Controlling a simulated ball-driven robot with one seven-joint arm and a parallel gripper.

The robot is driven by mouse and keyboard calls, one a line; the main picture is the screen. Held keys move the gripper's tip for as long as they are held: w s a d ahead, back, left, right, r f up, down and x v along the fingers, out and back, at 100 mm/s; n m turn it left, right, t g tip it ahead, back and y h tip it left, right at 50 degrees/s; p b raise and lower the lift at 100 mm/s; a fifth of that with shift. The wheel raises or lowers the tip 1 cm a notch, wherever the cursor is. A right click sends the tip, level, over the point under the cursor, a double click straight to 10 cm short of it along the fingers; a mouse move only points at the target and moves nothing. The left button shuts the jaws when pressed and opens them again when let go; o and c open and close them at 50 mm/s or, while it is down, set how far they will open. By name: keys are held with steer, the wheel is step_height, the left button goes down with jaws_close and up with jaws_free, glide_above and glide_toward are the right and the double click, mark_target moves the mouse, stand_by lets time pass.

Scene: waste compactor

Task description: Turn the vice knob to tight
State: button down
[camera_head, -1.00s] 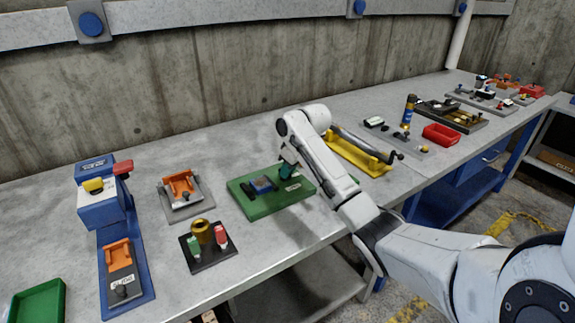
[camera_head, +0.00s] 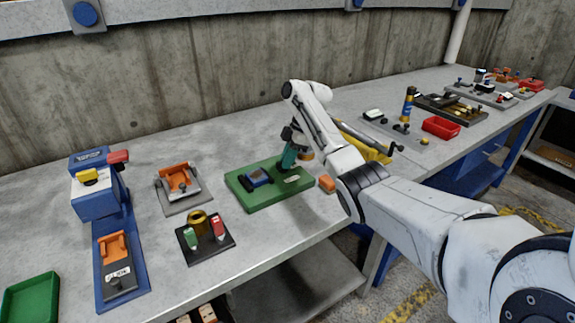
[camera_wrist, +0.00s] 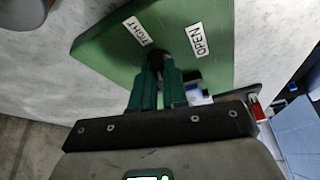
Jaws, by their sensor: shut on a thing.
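The vice is a green base plate (camera_head: 262,202) with a small blue-and-dark vice body (camera_head: 257,179) on its left part. In the wrist view the green plate (camera_wrist: 215,65) carries white labels reading TIGHT (camera_wrist: 137,31) and OPEN (camera_wrist: 197,38). The dark vice knob (camera_wrist: 155,61) lies between the labels, mostly hidden by my fingers. My gripper (camera_wrist: 160,68) has green fingers, close together and shut on the knob. In the head view my gripper (camera_head: 289,163) stands over the plate's right part. The knob's exact angle is hidden.
A dark plate with a brass cylinder (camera_head: 197,218) and green and red pieces stands front left. An orange clamp on a grey plate (camera_head: 180,182) is left of the vice. A small orange block (camera_head: 327,183) lies right of it. A yellow tray (camera_head: 365,150) is behind my arm.

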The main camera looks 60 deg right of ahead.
steer(key=shift+w+d+n+g+y+b, duration=0.1)
steer(key=shift+n+g+y+b, duration=0.1)
steer(key=shift+n+b, duration=0.65)
steer(key=shift+w+d+n+g+y+b, duration=0.1)
steer(key=shift+n+g+y+b, duration=0.1)
steer(key=shift+n+b, duration=0.65)
steer(key=c, duration=1.1)
jaws_free()
steer(key=shift+c, duration=0.2)
steer(key=v, duration=1)
steer(key=shift+r+b, duration=0.4)
steer(key=shift+d, duration=0.15)
